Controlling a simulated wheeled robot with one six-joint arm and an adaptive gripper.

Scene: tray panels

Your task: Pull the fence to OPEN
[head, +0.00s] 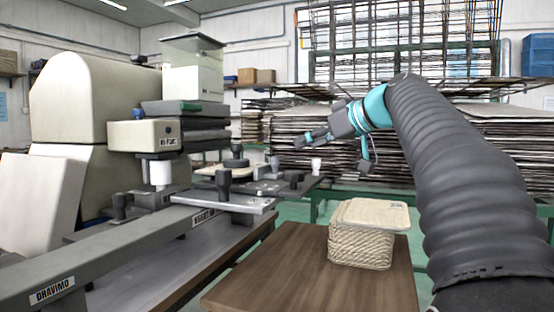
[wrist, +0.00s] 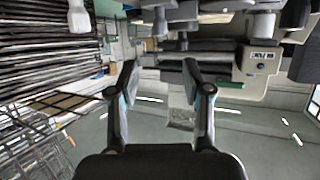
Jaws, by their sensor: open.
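The grey machine (head: 180,110) stands at the left, with a long rail (head: 80,262) lettered DRAVIMO along its front. A lighter metal bar (head: 225,202), likely the fence, lies across the rail with a dark upright knob (head: 223,182) on it. A label below the bar is not clearly readable. I cannot see an OPEN mark. My gripper (head: 315,128) is above and beyond the right end of the machine's bench, apart from the bar. In the wrist view my gripper (wrist: 160,75) has its two fingers spread, with nothing between them. The machine appears upside down there.
A rope-sided box (head: 360,250) stands on a wooden table (head: 300,275) in front. Several knobs, including a white one (head: 316,166), stand near the bench's right end. Stacked sheets (head: 390,145) and wire racks fill the back. Air around my gripper is clear.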

